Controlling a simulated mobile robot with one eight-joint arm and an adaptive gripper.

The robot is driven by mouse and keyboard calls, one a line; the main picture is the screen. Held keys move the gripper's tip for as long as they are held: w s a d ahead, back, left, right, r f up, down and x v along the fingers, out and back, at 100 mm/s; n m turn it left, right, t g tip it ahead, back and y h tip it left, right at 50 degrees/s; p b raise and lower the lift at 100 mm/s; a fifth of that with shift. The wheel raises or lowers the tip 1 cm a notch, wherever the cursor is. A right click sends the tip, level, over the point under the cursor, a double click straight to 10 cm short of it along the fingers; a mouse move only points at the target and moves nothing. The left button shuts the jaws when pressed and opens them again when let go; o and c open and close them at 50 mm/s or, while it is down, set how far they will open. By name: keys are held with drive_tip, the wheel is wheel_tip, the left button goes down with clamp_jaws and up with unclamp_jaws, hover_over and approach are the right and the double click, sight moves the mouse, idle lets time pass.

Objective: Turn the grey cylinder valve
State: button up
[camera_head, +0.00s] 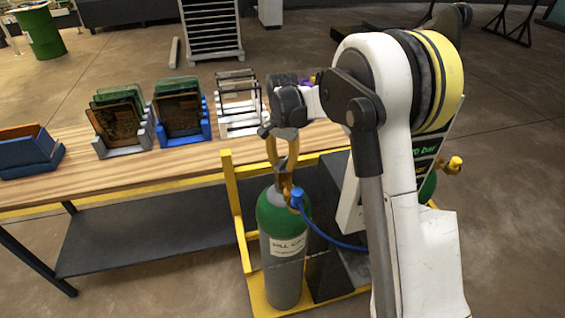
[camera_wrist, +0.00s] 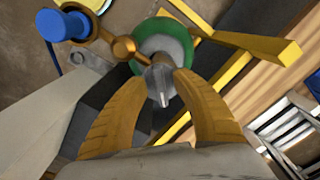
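The grey gas cylinder (camera_head: 284,270) stands upright with a green shoulder and a white label. It also shows end-on, as a green ring (camera_wrist: 176,40), in the wrist view. The grey valve (camera_wrist: 160,82) on its top lies between my fingertips in the wrist view. A brass fitting (camera_wrist: 122,46) with a blue knob (camera_wrist: 68,26) sticks out beside it; the blue knob also shows in the head view (camera_head: 297,197). My gripper (camera_head: 284,172) points down above the cylinder, its yellow fingers apart around the valve. Contact with the valve cannot be made out.
A yellow frame (camera_head: 234,205) surrounds the cylinder, and a blue hose (camera_head: 330,238) runs right from the knob. A wooden bench (camera_head: 150,178) with racks of plates stands behind left. A second brass fitting (camera_head: 453,165) shows at right, partly behind my arm.

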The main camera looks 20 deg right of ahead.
sight(283, 164)
wheel_tip(283, 164, up, 12)
idle(0.4)
drive_tip(key=s+r+n+t+b, duration=0.1)
drive_tip(key=s+n+t+b, duration=0.3)
drive_tip(key=s, duration=1)
drive_tip(key=s+f+n+t+b, duration=0.1)
drive_tip(key=s+f+n+b, duration=0.1)
drive_tip(key=s+f, duration=0.3)
drive_tip(key=s+f+n+t+b, duration=0.2)
drive_tip(key=s+f+b, duration=0.2)
drive_tip(key=s, duration=0.6)
drive_tip(key=shift+d+f+n, duration=0.2)
drive_tip(key=shift+f+n, duration=0.2)
drive_tip(key=shift+f, duration=0.25)
drive_tip(key=shift+s, duration=0.1)
